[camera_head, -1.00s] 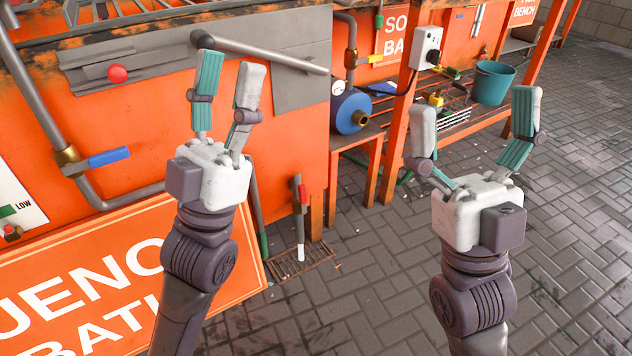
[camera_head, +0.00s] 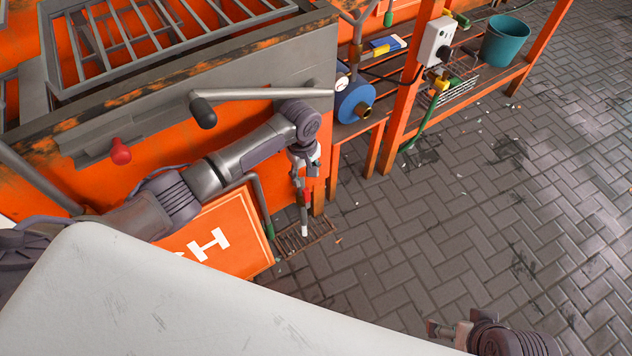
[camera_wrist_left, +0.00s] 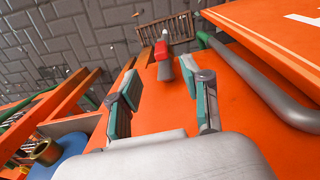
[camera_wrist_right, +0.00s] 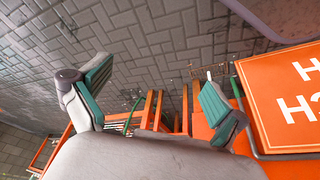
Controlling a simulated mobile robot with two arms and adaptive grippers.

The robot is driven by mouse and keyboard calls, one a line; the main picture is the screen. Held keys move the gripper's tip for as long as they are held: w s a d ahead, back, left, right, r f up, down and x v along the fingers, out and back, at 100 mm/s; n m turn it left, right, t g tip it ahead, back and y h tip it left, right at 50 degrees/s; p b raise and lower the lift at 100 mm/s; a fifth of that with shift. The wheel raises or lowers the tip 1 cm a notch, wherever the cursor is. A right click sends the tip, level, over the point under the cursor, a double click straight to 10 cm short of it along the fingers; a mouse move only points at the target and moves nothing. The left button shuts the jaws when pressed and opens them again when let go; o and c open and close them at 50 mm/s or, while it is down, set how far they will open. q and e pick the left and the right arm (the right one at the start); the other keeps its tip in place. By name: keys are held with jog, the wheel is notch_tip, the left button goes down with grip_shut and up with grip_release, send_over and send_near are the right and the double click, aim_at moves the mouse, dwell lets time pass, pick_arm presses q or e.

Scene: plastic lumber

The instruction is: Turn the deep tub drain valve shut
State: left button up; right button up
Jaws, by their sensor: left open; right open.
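The drain valve has a red handle on a short pipe. In the left wrist view, the red valve (camera_wrist_left: 160,49) shows beyond the fingertips, roughly midway between them, with a grey pipe piece nearer to me. A floor drain grate (camera_head: 307,238) lies below it. In the head view my left gripper (camera_head: 303,183) points down just above the valve and largely hides it. In the left wrist view the left gripper (camera_wrist_left: 167,84) is open and empty, its fingers apart on either side. My right gripper (camera_head: 449,331) is low at the bottom right, open and empty, far from the valve.
The orange tub housing (camera_head: 150,118) stands behind my left arm. A grey lever (camera_head: 262,94) sticks out above it, near a red knob (camera_head: 120,151). An orange sign (camera_head: 215,238) leans beside the grate. A blue pump (camera_head: 354,103) is to the right.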

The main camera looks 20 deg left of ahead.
aim_at(307, 191)
pick_arm(q)
notch_tip(307, 191, down, 5)
jog(key=shift+s+r+b, duration=0.1)
jog(key=shift+r+b, duration=0.1)
jog(key=shift+b, duration=0.9)
jog(key=shift+d+f, duration=0.1)
jog(key=shift+f, duration=0.3)
notch_tip(307, 191, down, 3)
jog(key=shift+b, duration=0.8)
notch_tip(307, 191, down, 3)
jog(key=shift+b, duration=0.8)
jog(key=shift+w+d+f, duration=0.1)
jog(key=shift+w+f, duration=0.1)
pick_arm(e)
jog(key=w+a+r+t+y, duration=0.1)
jog(key=w+a+r+t, duration=0.1)
jog(key=w+t, duration=0.3)
jog(key=w+a+r+t+y, duration=0.1)
jog(key=w+a+r+t, duration=0.2)
jog(key=w, duration=0.6)
jog(key=shift+r+n+t+y, duration=0.3)
jog(key=shift+r+t+y, duration=0.1)
jog(key=shift+r+t, duration=0.65)
pick_arm(q)
jog(key=shift+c, duration=0.3)
pick_arm(e)
jog(key=shift+w+a, duration=0.1)
pick_arm(q)
grip_shut()
